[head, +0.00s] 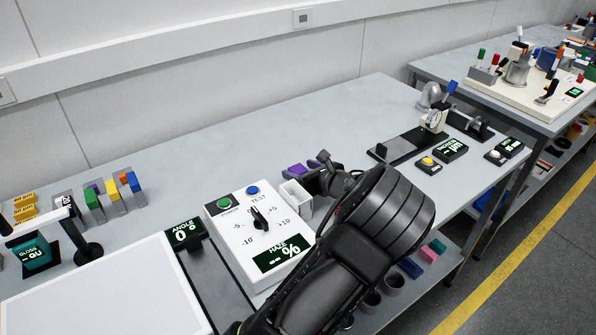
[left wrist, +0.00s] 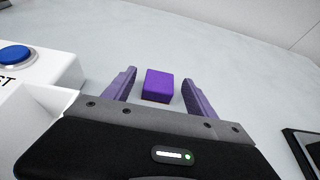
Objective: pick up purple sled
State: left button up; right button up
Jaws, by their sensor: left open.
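The purple sled (left wrist: 158,86) is a small block on the grey bench top in the left wrist view. My left gripper (left wrist: 159,92) is open, with one purple-tinted finger on each side of the sled and a gap to each. The sled shows between the fingers toward their tips; I cannot tell how high the fingers are above it. In the head view my left gripper (head: 309,166) is behind the white haze meter (head: 240,226), beside its side holder. Purple patches there are small, and sled and fingers are hard to tell apart. My right gripper is not in view.
The meter's blue button (left wrist: 17,55) and white side wall are close on the left. A gauge stand (head: 432,122) with dark base is farther right. Coloured blocks in a rack (head: 115,194) stand at left. Bench behind the gripper is clear toward the wall.

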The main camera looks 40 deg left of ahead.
pick_arm(q)
jog(key=shift+x, duration=0.95)
grip_shut()
dwell(0.3)
